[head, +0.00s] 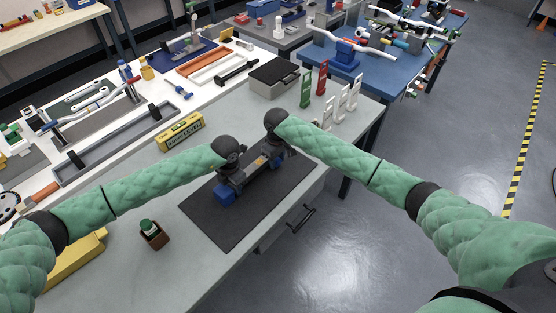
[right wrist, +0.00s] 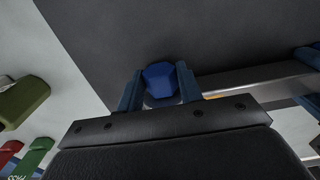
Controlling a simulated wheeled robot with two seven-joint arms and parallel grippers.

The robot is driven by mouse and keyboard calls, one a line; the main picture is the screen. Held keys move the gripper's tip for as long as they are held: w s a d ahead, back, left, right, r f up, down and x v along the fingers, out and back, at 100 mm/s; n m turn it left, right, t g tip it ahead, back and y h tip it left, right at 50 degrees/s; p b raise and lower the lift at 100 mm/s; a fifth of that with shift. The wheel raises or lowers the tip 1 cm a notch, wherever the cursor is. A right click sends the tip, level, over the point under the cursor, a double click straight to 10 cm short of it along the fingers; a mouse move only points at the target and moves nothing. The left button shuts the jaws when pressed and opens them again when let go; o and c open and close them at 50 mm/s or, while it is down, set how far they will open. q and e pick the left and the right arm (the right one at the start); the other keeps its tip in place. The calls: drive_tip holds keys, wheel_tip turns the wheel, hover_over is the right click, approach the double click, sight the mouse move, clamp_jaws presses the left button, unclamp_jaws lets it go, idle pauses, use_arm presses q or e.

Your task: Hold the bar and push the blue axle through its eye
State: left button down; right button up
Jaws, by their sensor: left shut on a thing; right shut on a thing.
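A blue hexagon-headed axle (right wrist: 161,79) sits between the fingers of my right gripper (right wrist: 160,90), which is shut on it. In the head view my right gripper (head: 274,158) is low over the dark mat, and the axle is hidden there. A grey metal bar (right wrist: 258,77) runs from beside the axle to the right edge of the right wrist view. My left gripper (head: 226,192) is low over the mat at the bar's other end and shut on it; blue parts show there. The bar's eye is hidden, so I cannot tell whether the axle is in it.
The dark mat (head: 218,228) lies on a grey bench. A brown holder with a green-capped bottle (head: 153,234) stands at the front left. A yellow box (head: 180,132) is behind my left arm. Green, red and white stands (head: 322,78) and a grey box (head: 274,77) are at the back.

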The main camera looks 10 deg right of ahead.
drive_tip(key=shift+w+a, duration=0.1)
drive_tip(key=shift+w, duration=0.05)
drive_tip(key=o, duration=0.9)
wheel_tip(320, 180, up, 12)
idle(0.3)
